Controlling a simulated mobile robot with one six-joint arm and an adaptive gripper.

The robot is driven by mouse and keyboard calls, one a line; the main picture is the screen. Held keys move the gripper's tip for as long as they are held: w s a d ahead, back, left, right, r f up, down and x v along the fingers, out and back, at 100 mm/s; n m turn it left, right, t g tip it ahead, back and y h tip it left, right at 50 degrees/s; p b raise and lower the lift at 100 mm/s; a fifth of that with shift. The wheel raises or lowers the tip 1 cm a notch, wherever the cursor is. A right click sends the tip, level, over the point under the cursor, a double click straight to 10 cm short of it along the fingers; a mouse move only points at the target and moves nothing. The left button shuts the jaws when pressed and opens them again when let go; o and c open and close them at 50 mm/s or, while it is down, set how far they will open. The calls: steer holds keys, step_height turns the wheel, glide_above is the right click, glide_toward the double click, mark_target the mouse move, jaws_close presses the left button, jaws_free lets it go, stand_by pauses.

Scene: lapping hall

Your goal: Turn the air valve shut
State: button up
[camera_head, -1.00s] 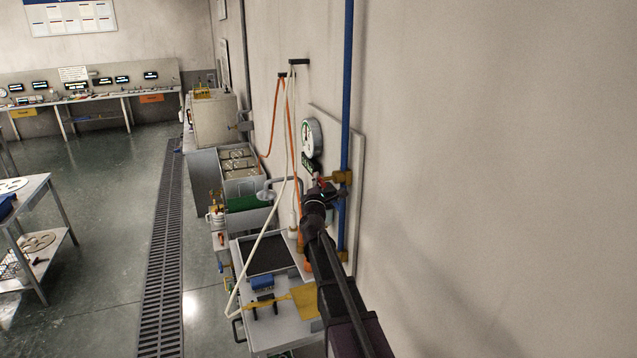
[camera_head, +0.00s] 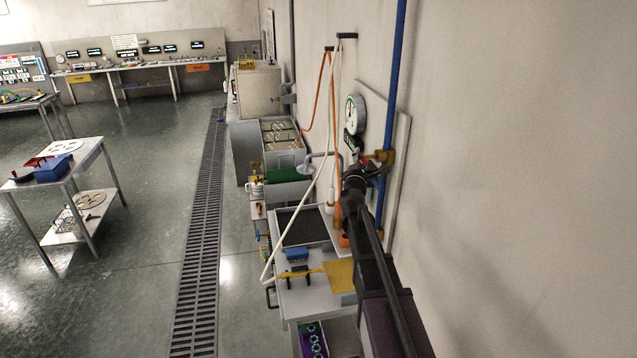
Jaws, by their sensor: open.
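A blue air pipe (camera_head: 397,70) runs down the wall at the right of the body camera view. A brass valve fitting (camera_head: 383,156) sits on it, with a small bit of red beside it to the left. My gripper (camera_head: 357,172) is at the far end of my dark arm, just left of and slightly below the fitting. It is open. Its fingers are small and dark, and my wrist partly covers them. I cannot tell whether they touch the valve or surround its handle. The lower pipe is partly hidden by my arm.
A round gauge (camera_head: 355,114) hangs above the valve. Orange and white hoses (camera_head: 318,165) hang left of it. Open floor lies left, with a drain grate (camera_head: 200,260) and a side table (camera_head: 85,155).

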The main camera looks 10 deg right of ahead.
steer(key=shift+r+n+g+y+p, duration=0.15)
steer(key=shift+n+g+y+p, duration=0.8)
steer(key=shift+p, duration=1.15)
steer(key=a+v, duration=0.1)
steer(key=v, duration=1.3)
steer(key=w+a+f+m+t+y+b, duration=0.2)
steer(key=w+a+f+m+y+b, duration=0.1)
steer(key=w+b, duration=0.5)
steer(key=w+a+f+m+t+y+b, duration=0.3)
steer(key=w+a+f+y+b, duration=0.2)
steer(key=w+f+y+b, duration=0.3)
steer(key=w+y+b, duration=0.1)
steer(key=y+b, duration=0.1)
steer(key=b, duration=0.2)
steer(key=shift+w+m+t, duration=0.15)
steer(key=shift+m+t, duration=0.1)
steer(key=shift+m, duration=0.1)
